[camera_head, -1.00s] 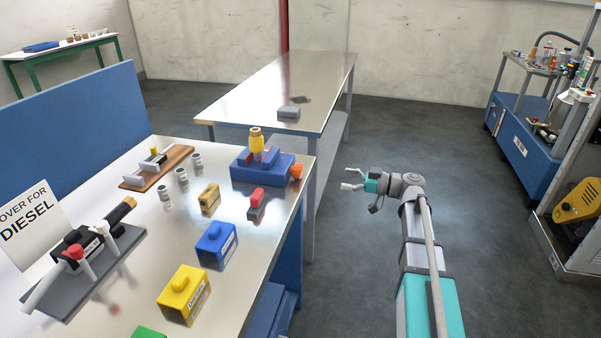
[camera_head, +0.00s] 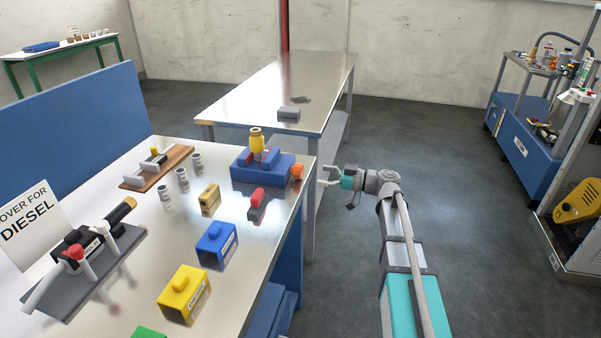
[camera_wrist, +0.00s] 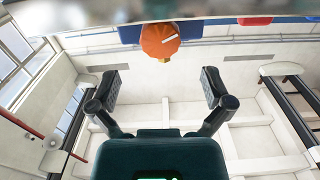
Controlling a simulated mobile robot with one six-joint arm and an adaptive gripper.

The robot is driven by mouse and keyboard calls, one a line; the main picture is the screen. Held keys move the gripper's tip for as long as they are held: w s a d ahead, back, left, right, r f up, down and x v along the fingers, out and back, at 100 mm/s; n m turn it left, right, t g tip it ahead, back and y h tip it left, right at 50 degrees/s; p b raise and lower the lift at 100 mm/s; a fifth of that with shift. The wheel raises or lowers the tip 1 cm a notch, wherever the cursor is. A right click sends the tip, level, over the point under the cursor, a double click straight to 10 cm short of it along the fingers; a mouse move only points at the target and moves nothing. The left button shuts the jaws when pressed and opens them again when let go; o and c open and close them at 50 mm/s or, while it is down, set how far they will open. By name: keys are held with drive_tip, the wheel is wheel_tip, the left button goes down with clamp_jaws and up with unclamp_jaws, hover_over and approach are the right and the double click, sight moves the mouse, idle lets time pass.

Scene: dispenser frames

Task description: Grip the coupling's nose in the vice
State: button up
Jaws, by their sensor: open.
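The blue vice (camera_head: 262,178) stands at the far right corner of the metal workbench. The yellow coupling (camera_head: 256,142) with a brownish top stands upright at its jaws; I cannot tell whether they clamp it. The vice's orange knob (camera_head: 297,171) faces right, past the bench edge. My gripper (camera_head: 325,176) is open and empty, just right of the knob and apart from it. In the wrist view the knob (camera_wrist: 160,40) shows beyond my gripper (camera_wrist: 158,88), roughly centred between the spread fingers. The coupling's nose is hidden.
On the workbench (camera_head: 145,220) stand a red-topped block (camera_head: 257,202), a small yellow block (camera_head: 209,199), a blue box (camera_head: 216,245) and a yellow box (camera_head: 183,293). A second metal table (camera_head: 290,85) stands behind. Open floor lies right of the bench.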

sight(302, 172)
drive_tip(key=shift+x, duration=3.45)
drive_tip(key=shift+c, duration=0.3)
drive_tip(key=c, duration=1.1)
